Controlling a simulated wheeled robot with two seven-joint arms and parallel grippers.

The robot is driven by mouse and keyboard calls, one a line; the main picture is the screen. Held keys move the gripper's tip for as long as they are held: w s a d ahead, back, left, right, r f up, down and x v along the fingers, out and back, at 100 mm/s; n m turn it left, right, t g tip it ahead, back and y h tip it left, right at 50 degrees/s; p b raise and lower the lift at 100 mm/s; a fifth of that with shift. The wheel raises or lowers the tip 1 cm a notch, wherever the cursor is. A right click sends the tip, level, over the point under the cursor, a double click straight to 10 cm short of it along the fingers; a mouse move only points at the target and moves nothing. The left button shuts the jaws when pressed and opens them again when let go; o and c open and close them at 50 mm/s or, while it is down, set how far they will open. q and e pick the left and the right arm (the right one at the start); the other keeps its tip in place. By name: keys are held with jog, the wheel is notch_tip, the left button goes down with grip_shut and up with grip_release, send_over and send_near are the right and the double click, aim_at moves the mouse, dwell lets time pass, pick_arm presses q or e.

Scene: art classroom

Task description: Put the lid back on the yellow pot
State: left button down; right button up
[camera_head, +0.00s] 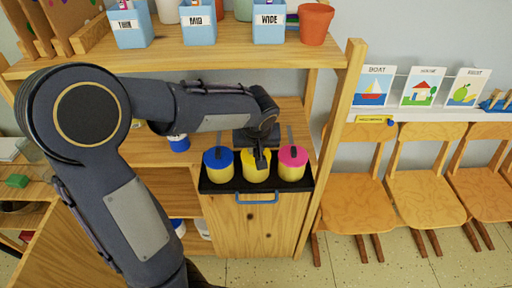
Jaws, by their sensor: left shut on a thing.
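Three pots stand in a row on a black tray (236,188). The middle one is the yellow pot (257,174), and a yellow lid (248,157) shows at its top. My left gripper (261,160) comes down from above and is shut on the yellow lid, hiding part of it. I cannot tell whether the lid is fully seated on the rim or just above it. My right gripper is not in view.
A pot with a blue lid (218,158) stands close on the left, and one with a pink lid (293,155) close on the right. A shelf (240,55) with labelled blue boxes hangs above. Chairs (355,200) stand at the right.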

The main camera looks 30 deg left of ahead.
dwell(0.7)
pick_arm(q)
jog(key=c, duration=1.3)
grip_release()
jog(key=shift+c, duration=0.2)
jog(key=shift+o, duration=0.4)
jog(key=o, duration=0.4)
jog(key=shift+r, duration=0.1)
jog(key=shift+r+p, duration=2.2)
jog(key=shift+r, duration=1.25)
